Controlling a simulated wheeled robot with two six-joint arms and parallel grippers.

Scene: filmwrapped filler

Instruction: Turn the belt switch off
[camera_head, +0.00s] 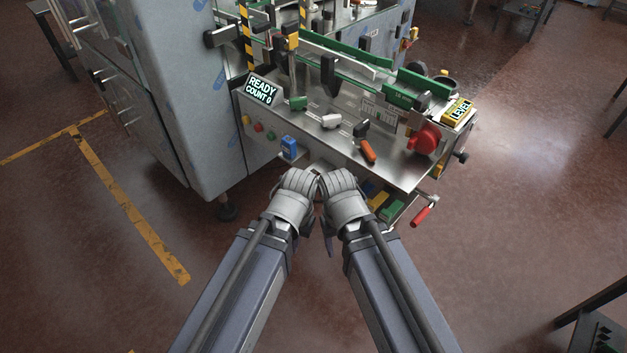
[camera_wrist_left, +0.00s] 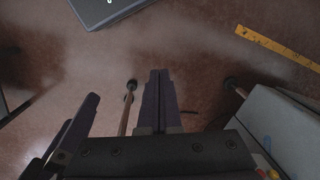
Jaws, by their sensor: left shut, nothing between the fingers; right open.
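No control is readably marked as the belt switch. In the head view, the machine's front panel carries small coloured buttons (camera_head: 258,127) and a blue box-like control (camera_head: 289,148). A red knob (camera_head: 426,138) and an orange-handled lever (camera_head: 367,150) sit on the steel top to the right. My left gripper (camera_head: 306,226) points down in front of the panel, apart from these controls. In the left wrist view its fingers (camera_wrist_left: 161,100) are shut and empty. My right gripper (camera_head: 329,242) is beside it, also pointing down; its fingers show apart in the left wrist view (camera_wrist_left: 66,135).
A display (camera_head: 262,90) reads READY, COUNT 0. A red-handled crank (camera_head: 421,215) juts out at the lower right. The floor (camera_head: 520,220) on the right is open.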

